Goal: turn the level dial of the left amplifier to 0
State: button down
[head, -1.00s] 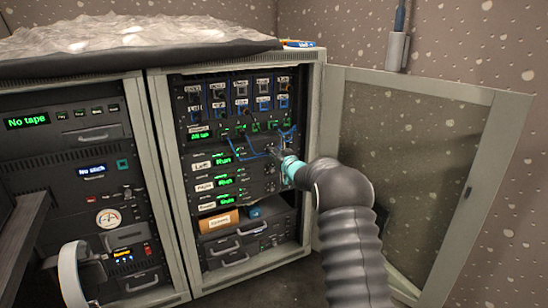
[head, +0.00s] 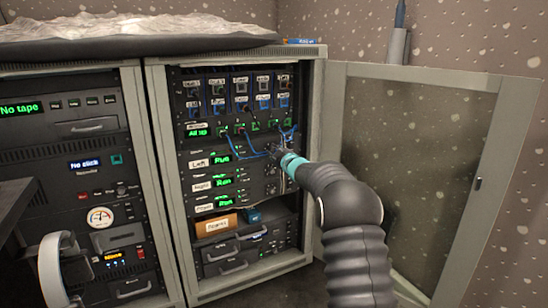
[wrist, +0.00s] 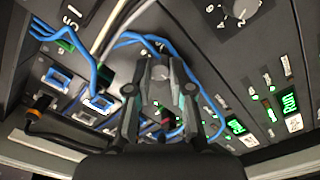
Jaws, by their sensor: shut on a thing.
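The left amplifier (head: 196,163) is the rack unit with the "Left" label and a green "Run" display (head: 218,159), just under the patch cables in the head view. My gripper (head: 276,153) is at the right end of this unit, against the panel. In the wrist view my gripper (wrist: 160,76) is shut on a grey part, taken to be the level dial. The fingers hide most of that dial, and its pointer and scale reading cannot be made out. Another round dial (wrist: 240,10) with scale marks shows clear of the fingers at the top of the wrist view.
Blue patch cables (head: 245,145) hang close to my gripper, and in the wrist view blue cable (wrist: 125,40) passes around the fingers. Further amplifiers (head: 203,187) sit below. An open door (head: 425,160) stands right of my arm. An orange-brown box (head: 216,224) lies lower in the rack.

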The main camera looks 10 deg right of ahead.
jog(key=n, duration=0.4)
jog(key=shift+n, duration=0.3)
jog(key=shift+a+n, duration=0.1)
jog(key=shift+n, duration=1.7)
jog(key=c, duration=1)
grip_release()
jog(key=shift+c, duration=0.2)
jog(key=v, duration=1.2)
